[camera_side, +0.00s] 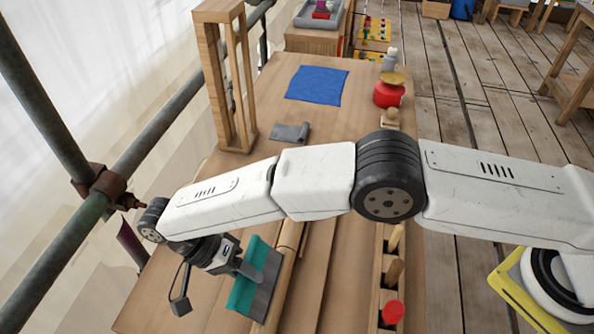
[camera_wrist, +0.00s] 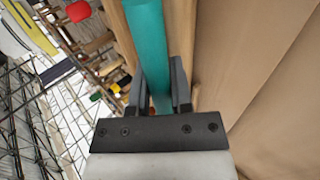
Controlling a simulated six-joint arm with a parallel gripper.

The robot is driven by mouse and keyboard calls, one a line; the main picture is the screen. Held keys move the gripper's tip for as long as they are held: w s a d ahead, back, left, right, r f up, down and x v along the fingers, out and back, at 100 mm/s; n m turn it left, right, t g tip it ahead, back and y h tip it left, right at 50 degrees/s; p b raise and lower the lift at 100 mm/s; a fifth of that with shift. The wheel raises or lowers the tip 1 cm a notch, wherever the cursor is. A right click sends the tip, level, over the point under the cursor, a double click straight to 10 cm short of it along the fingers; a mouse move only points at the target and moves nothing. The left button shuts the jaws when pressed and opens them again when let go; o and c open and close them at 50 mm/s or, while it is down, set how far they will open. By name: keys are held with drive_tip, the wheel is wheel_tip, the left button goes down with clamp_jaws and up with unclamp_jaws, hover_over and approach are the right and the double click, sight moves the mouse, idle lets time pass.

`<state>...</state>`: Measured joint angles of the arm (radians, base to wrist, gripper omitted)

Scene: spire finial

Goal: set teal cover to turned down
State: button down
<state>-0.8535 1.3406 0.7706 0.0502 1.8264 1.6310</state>
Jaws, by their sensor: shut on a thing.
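The teal cover (camera_side: 245,290) is in the lower left of the side view, a flat teal sheet with a grey part beside it, tilted over a wooden rail or beam. My gripper (camera_side: 246,268) reaches it from the left and is shut on its upper part. In the wrist view the teal cover (camera_wrist: 147,45) runs as a strip from the top edge down between the two dark fingers of my gripper (camera_wrist: 160,92). The fingers lie on either side of it. The cover's lower end is hidden by the gripper body.
A wooden rack with pegs and a red knob (camera_side: 393,312) stands right of the cover. A tall wooden frame (camera_side: 217,80), grey cloth (camera_side: 290,132), blue cloth (camera_side: 317,85) and red pot (camera_side: 388,95) are farther back on the bench. Scaffold pipes (camera_side: 110,185) run along the left.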

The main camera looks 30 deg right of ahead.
sight(256, 263)
drive_tip(key=shift+f, duration=0.15)
idle(0.3)
drive_tip(key=c, duration=0.5)
unclamp_jaws()
drive_tip(key=shift+c, duration=0.2)
drive_tip(key=shift+r, duration=1.75)
drive_tip(key=shift+s+d+r, duration=0.4)
drive_tip(key=shift+s+r, duration=0.1)
drive_tip(key=shift+r, duration=0.25)
drive_tip(key=shift+s+d+r, duration=0.35)
drive_tip(key=shift+s+r, duration=0.1)
drive_tip(key=shift+r, duration=0.25)
drive_tip(key=s+d+r, duration=0.6)
drive_tip(key=s+d, duration=0.1)
drive_tip(key=s, duration=0.1)
drive_tip(key=shift+s+d+r, duration=0.3)
drive_tip(key=shift+d+r, duration=0.05)
